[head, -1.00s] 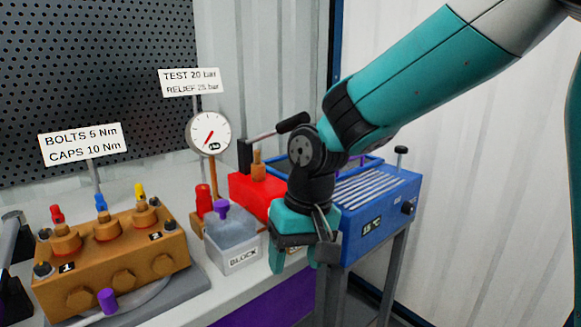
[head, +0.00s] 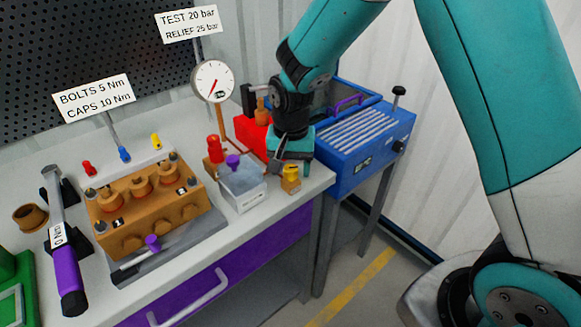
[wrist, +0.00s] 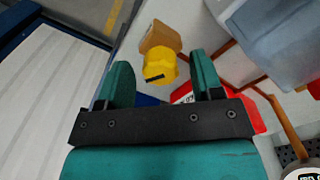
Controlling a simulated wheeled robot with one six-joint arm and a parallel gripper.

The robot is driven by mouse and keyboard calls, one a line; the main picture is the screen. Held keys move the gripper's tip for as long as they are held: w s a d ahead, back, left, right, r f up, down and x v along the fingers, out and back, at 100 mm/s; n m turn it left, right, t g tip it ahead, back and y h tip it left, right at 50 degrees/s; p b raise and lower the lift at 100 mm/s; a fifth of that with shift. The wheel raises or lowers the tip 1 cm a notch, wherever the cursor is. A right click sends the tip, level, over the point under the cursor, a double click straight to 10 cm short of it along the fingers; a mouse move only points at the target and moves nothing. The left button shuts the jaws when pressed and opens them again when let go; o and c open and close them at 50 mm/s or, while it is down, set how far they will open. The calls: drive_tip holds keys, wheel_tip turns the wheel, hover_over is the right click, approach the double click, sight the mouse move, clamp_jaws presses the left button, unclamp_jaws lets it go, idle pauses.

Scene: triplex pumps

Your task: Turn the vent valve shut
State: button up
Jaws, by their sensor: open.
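The vent valve appears to be the yellow knob (head: 291,170) on a small brass body (head: 290,185) at the bench's right front corner. My gripper (head: 289,161) is above the knob, pointing down, and partly covers the area behind it. In the wrist view the jaws (wrist: 160,62) are open and empty. The yellow knob (wrist: 159,64) shows between the fingertips, with a dark mark on its face. The brass body (wrist: 160,37) is beyond it. I cannot tell whether either finger touches the knob.
A grey block with a purple knob (head: 240,183) stands close left of the valve. A red pump box (head: 252,134) and the gauge (head: 213,82) are behind. A blue cooler unit (head: 365,140) is close right. The brass pump (head: 150,208) and torque wrench (head: 64,250) lie left.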

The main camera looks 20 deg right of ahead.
drive_tip(key=shift+f, duration=0.6)
drive_tip(key=c, duration=0.9)
drive_tip(key=shift+m, duration=0.3)
drive_tip(key=m+p, duration=0.1)
drive_tip(key=m, duration=0.4)
drive_tip(key=shift+r+p, duration=0.1)
drive_tip(key=shift+p, duration=0.2)
drive_tip(key=m+p, duration=0.1)
drive_tip(key=m, duration=0.5)
drive_tip(key=shift+w, duration=0.15)
drive_tip(key=shift+m, duration=0.3)
